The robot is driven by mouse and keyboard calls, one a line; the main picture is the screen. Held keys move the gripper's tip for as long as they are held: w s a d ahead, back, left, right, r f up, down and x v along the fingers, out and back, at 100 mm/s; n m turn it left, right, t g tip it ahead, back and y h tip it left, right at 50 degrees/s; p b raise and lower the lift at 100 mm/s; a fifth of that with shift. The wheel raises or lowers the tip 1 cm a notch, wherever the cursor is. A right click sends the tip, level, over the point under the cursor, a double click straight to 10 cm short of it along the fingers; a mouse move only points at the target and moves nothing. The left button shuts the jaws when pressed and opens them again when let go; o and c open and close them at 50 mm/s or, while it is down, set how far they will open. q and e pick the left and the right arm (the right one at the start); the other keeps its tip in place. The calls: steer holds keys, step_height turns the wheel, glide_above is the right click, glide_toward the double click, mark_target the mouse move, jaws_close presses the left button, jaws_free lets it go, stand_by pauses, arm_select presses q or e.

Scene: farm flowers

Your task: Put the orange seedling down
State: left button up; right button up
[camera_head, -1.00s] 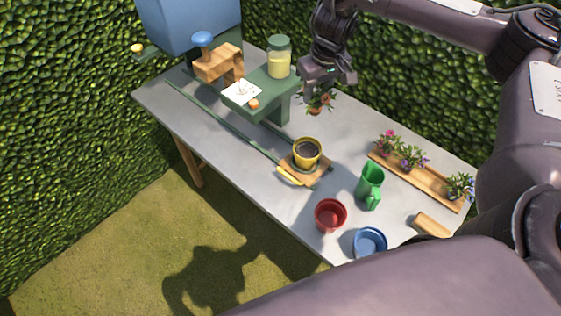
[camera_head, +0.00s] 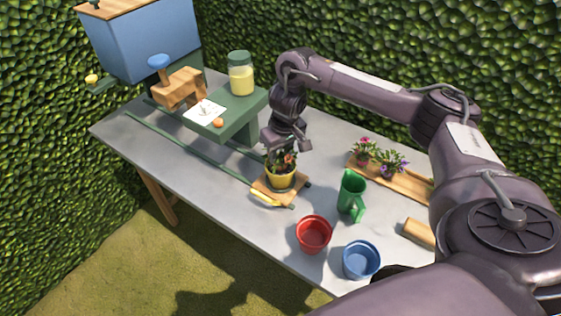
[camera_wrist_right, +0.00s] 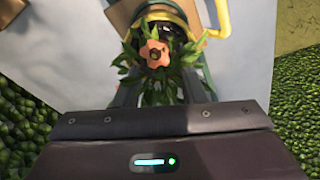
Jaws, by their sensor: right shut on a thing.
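The orange seedling (camera_head: 286,160) has an orange flower and green leaves. It is at the mouth of the yellow pot (camera_head: 281,179), which stands on a small wooden board (camera_head: 262,188). My right gripper (camera_head: 281,152) is shut on the seedling, just above the pot. In the right wrist view the orange flower (camera_wrist_right: 155,53) sits between the fingers, with the yellow pot rim (camera_wrist_right: 160,12) beyond it. The seedling's lower part is hidden, so I cannot tell whether it touches the soil. My left gripper is not in view.
A wooden tray (camera_head: 405,184) holds flowering plants. A green stand (camera_head: 235,110) bears a jar (camera_head: 240,75).

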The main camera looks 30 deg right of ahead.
mark_target(284, 163)
step_height(284, 163, down, 3)
steer(key=shift+a+r+b, duration=0.1)
steer(key=shift+r+b, duration=0.05)
steer(key=shift+b, duration=0.25)
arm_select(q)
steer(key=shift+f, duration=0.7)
arm_select(e)
steer(key=o, duration=0.7)
steer(key=shift+r, duration=0.25)
arm_select(q)
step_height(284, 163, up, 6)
steer(key=p, duration=0.6)
arm_select(e)
step_height(284, 163, up, 12)
steer(key=s, duration=0.1)
steer(key=shift+s+f, duration=0.25)
steer(key=shift+s, duration=0.15)
steer(key=shift+s+f, duration=0.1)
